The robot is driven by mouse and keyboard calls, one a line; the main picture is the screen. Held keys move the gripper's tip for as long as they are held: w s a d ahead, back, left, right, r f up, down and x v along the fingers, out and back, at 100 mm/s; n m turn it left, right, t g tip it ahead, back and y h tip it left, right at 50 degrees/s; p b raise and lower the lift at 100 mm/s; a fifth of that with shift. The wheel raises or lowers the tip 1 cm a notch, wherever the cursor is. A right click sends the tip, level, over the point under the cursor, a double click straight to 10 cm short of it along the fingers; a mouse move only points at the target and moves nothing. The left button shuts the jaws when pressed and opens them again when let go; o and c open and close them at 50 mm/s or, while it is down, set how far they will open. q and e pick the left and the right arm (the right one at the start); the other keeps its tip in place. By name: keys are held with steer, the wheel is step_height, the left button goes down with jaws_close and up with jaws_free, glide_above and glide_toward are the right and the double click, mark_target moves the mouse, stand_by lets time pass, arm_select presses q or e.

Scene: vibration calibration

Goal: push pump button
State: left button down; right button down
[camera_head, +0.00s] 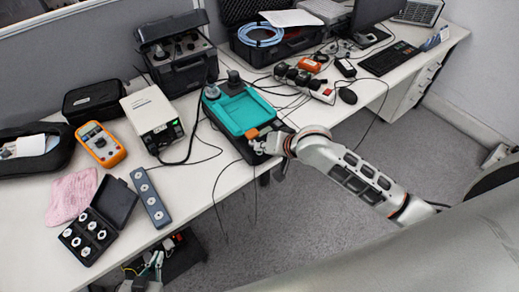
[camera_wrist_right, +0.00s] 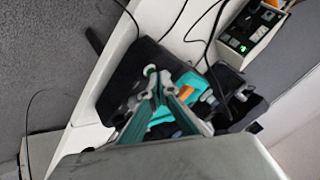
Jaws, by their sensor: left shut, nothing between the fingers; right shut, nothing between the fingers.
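A black device with a teal top (camera_head: 243,112), likely the pump, stands near the table's front edge. An orange part (camera_head: 252,133) shows at its front corner; I cannot tell whether it is the button. My right gripper (camera_head: 258,146) is shut and empty at this corner; contact is unclear. In the right wrist view, my right gripper's green fingers (camera_wrist_right: 158,76) are together over the device's dark side, and teal (camera_wrist_right: 187,82) and orange (camera_wrist_right: 207,97) show behind them. My left gripper (camera_head: 153,264) is shut and empty, low beyond the table's front edge.
A cream box with a display (camera_head: 152,117) and an orange multimeter (camera_head: 101,144) stand left of the device. A power strip (camera_head: 309,85) and loose cables lie to its right. An open black case (camera_head: 180,56) stands behind. Cables hang over the front edge.

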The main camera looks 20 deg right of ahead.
steer(key=shift+f, duration=0.15)
stand_by(0.3)
steer(key=shift+r, duration=0.5)
steer(key=shift+r, duration=3)
steer(key=shift+n+t, duration=0.3)
steer(key=shift+n, duration=0.6)
steer(key=s+f, duration=0.1)
steer(key=f, duration=0.1)
steer(key=s+f, duration=0.2)
steer(key=f, duration=0.1)
steer(key=s+f, duration=0.1)
steer(key=f, duration=0.1)
steer(key=shift+s+a+f, duration=0.1)
steer(key=shift+s+f, duration=0.2)
steer(key=shift+s, duration=0.05)
steer(key=s+d+f+n+h, duration=0.1)
steer(key=s+d+f+n, duration=0.1)
steer(key=s+f, duration=0.4)
steer(key=s+d+f+n+t+h, duration=0.1)
steer(key=s+d+f+n, duration=0.2)
steer(key=s+f, duration=0.3)
steer(key=s+n, duration=0.1)
steer(key=s, duration=0.4)
steer(key=shift+s+d+t, duration=0.25)
steer(key=shift+s+t, duration=0.05)
